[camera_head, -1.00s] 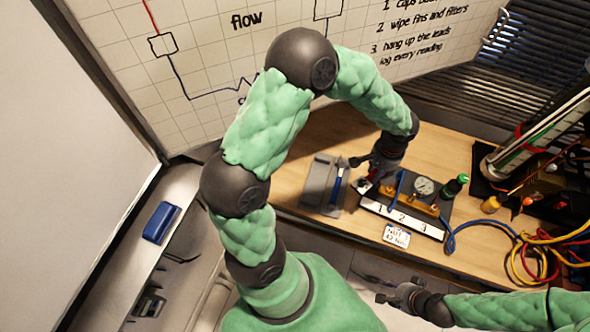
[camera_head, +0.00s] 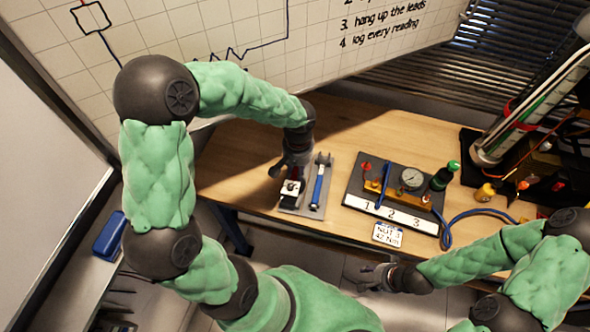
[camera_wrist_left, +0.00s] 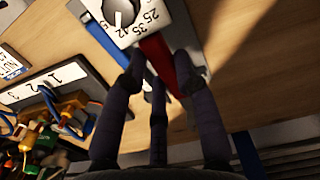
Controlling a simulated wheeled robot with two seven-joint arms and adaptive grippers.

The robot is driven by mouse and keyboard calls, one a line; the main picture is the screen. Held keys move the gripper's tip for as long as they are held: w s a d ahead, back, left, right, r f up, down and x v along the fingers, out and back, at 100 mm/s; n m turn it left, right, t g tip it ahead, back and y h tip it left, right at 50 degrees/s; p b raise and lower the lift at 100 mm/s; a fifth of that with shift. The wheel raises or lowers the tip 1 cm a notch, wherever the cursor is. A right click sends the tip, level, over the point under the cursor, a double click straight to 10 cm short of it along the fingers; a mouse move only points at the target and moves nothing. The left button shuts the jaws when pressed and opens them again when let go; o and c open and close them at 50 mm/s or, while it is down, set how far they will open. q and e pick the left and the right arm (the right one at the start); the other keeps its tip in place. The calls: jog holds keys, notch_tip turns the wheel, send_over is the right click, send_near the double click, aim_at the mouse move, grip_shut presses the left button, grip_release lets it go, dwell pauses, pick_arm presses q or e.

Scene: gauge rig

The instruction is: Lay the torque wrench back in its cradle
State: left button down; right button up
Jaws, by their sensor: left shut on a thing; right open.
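My left gripper (camera_head: 288,172) is shut on the torque wrench (camera_head: 291,188). The wrench has a white dial head with a black knob, which also shows in the left wrist view (camera_wrist_left: 146,22). Its red grip (camera_wrist_left: 160,58) runs between the fingers (camera_wrist_left: 160,95). The dial head is over the left part of the grey cradle (camera_head: 328,168); whether it touches the cradle I cannot tell. A blue-handled wrench (camera_head: 317,190) lies in the cradle's right part. My right gripper (camera_head: 376,278) is open and empty in front of the bench.
Right of the cradle stands a dark rig (camera_head: 352,186) with a gauge (camera_head: 411,179) and a strip numbered 1, 2, 3. A white card (camera_head: 387,235) is at the bench's front edge. Hoses and a tall stand (camera_head: 500,140) fill the right. Bench left of the cradle is clear.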

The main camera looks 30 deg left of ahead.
pick_arm(q)
jog(key=shift+s+a, duration=0.1)
jog(key=shift+a, duration=0.05)
dwell(0.3)
jog(key=shift+f, duration=0.15)
jog(key=shift+f+b, duration=2.25)
jog(key=shift+f, duration=0.35)
jog(key=shift+f+b, duration=0.75)
jog(key=shift+b, duration=0.05)
jog(key=c, duration=0.9)
grip_release()
jog(key=shift+s, duration=0.1)
notch_tip(320, 180, up, 12)
jog(key=shift+r, duration=0.1)
